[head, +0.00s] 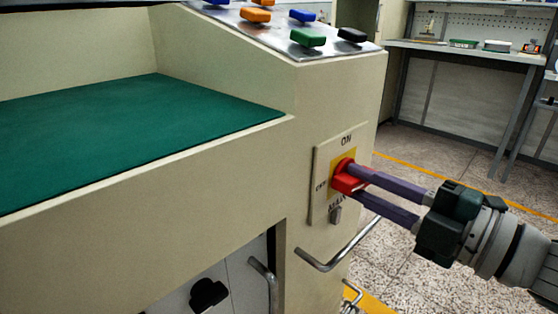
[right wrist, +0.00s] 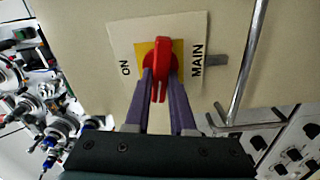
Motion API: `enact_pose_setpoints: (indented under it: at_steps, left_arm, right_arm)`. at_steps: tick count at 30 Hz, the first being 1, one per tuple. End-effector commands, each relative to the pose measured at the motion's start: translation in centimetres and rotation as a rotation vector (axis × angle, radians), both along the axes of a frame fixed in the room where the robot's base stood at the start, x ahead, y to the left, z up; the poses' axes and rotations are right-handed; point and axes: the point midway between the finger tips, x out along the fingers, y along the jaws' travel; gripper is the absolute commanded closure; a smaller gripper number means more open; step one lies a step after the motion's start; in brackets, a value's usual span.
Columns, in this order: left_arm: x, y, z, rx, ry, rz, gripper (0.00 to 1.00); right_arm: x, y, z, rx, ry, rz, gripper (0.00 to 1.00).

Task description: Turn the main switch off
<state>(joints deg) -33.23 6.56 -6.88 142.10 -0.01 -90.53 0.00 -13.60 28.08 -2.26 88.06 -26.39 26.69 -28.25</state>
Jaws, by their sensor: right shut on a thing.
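The main switch is a red handle (head: 347,180) on a yellow square, set in a cream plate (head: 321,196) on the machine's front. The plate reads ON above, OFF at left and MAIN below. My right gripper (head: 361,181) comes in from the right, its two purple fingers shut on the handle. In the right wrist view the red handle (right wrist: 160,62) sits between the fingertips (right wrist: 160,75). It lies across the line from ON to MAIN, level with the OFF side. The OFF word is hidden there. My left gripper is not in view.
A bent metal bar handle (head: 335,256) sticks out just below the switch, close under my right gripper. Coloured buttons (head: 308,38) are on the sloped panel above. Open floor (head: 440,160) lies to the right, before a workbench (head: 470,52).

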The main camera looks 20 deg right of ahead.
Motion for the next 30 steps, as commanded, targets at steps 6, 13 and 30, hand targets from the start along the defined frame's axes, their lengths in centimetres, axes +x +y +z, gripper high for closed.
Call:
enact_pose_setpoints:
  at_steps: [6, 13, 30]
  left_arm:
    - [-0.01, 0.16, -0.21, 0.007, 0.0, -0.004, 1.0]
    - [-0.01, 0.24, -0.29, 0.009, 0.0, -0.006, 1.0]
    - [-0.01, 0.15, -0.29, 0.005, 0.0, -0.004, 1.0]
  right_arm:
    - [-0.02, 0.02, -0.17, -0.11, -0.045, 0.0, 1.0]
    - [-0.02, 0.0, -0.18, -0.17, -0.07, 0.0, 1.0]
    - [-0.02, 0.0, -0.18, -0.189, -0.077, 0.0, 0.72]
